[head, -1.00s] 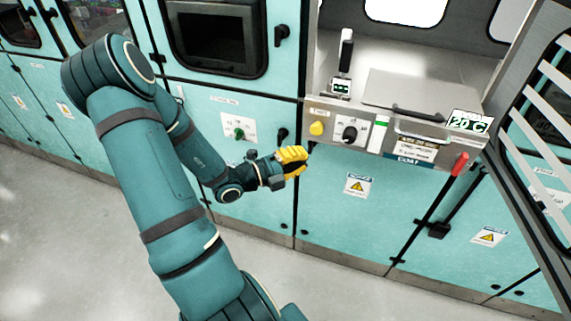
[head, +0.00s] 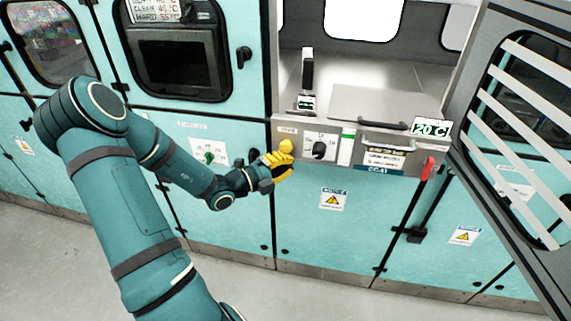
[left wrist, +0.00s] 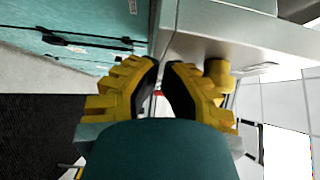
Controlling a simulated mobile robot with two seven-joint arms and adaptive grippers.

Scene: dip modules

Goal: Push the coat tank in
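My left gripper (head: 281,166) is left of the tank, just below a yellow knob (head: 286,146) on that panel. In the left wrist view its yellow fingers (left wrist: 161,66) nearly meet, with nothing seen between them. The knob (left wrist: 218,72) shows behind the right finger there. My right gripper is not in view.
A black dial (head: 320,149) is right of the knob, and a red handle (head: 427,168) hangs right of the tank. A 20 C sign (head: 430,128) stands above it. Grey floor (head: 60,265) is free in front.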

